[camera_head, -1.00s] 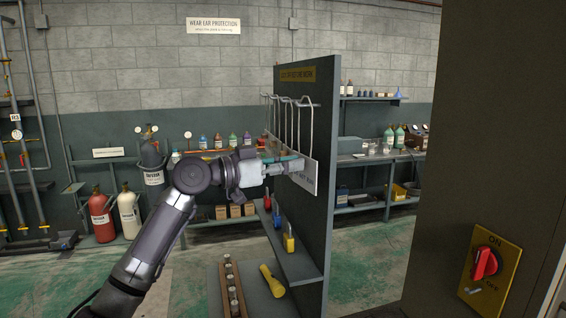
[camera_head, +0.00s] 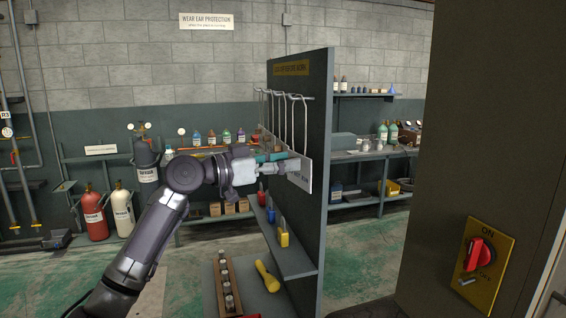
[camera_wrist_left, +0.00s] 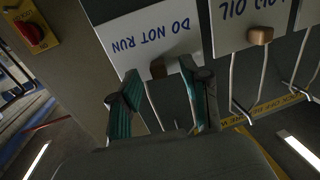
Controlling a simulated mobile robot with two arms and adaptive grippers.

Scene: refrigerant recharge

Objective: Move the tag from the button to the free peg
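The white DO NOT RUN tag (camera_head: 300,176) hangs at the right end of the row of wire hangers on the board. In the left wrist view the tag (camera_wrist_left: 140,37) appears upside down, with a brown knob (camera_wrist_left: 158,68) at its edge and wire below. My left gripper (camera_head: 286,162) is at the tag. Its teal fingers (camera_wrist_left: 160,98) are apart, on either side of the knob and wire, with a visible gap. My right gripper is not in view. The red switch knob (camera_head: 474,255) sits on a yellow plate at right; no tag shows on it.
A neighbouring tag marked OIL (camera_wrist_left: 236,20) hangs close beside. The upright board (camera_head: 318,110) has a shelf (camera_head: 298,262) with padlocks below the hangers. A dark cabinet (camera_head: 450,150) stands at right. Floor shows between board and cabinet.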

